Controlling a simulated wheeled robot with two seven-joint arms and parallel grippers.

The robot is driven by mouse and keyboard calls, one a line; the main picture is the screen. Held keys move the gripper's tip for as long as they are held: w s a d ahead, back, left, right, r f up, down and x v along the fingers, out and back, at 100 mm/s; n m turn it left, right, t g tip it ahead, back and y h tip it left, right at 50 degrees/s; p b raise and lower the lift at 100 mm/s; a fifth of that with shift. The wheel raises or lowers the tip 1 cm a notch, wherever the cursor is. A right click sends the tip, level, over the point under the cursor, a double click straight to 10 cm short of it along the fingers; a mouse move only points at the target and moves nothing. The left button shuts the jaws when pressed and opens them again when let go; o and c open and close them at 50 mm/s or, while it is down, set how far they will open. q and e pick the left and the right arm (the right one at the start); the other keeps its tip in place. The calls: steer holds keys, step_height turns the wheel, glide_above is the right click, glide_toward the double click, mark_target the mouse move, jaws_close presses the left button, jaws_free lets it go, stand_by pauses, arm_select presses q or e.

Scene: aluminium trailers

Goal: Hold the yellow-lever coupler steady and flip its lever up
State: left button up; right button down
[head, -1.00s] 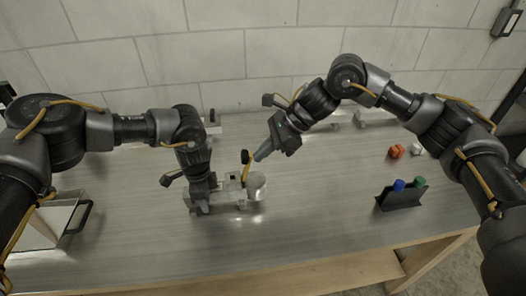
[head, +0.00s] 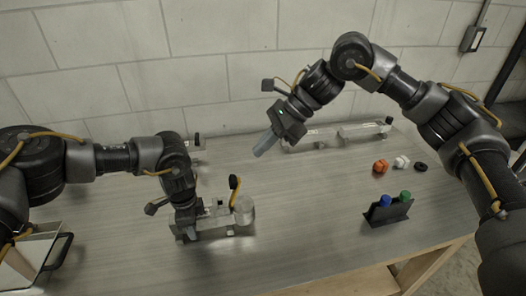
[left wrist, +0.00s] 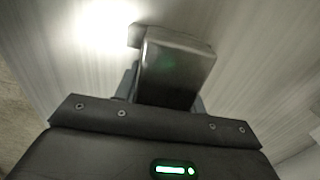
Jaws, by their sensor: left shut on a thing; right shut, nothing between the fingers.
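The yellow-lever coupler (head: 244,210) is a silver metal piece with a rounded end, lying on the table at centre left. Its yellow lever (head: 234,197) with a black tip stands up steeply. My left gripper (head: 190,232) is shut on the coupler's left end, and its fingers are partly hidden. In the left wrist view the metal body of the coupler (left wrist: 177,68) sits at the fingers. My right gripper (head: 263,148) is shut and empty, in the air above and to the right of the lever, apart from it.
Metal couplers or rails (head: 335,136) lie at the back of the table. Orange (head: 380,166), white (head: 402,161) and black (head: 421,166) small parts lie at right. A black holder (head: 388,211) carries blue and green items. A metal tray (head: 35,255) stands at far left.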

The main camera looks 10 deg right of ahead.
arm_select(q)
steer(key=shift+r, duration=0.1)
steer(key=o, duration=1.2)
step_height(320, 180, up, 12)
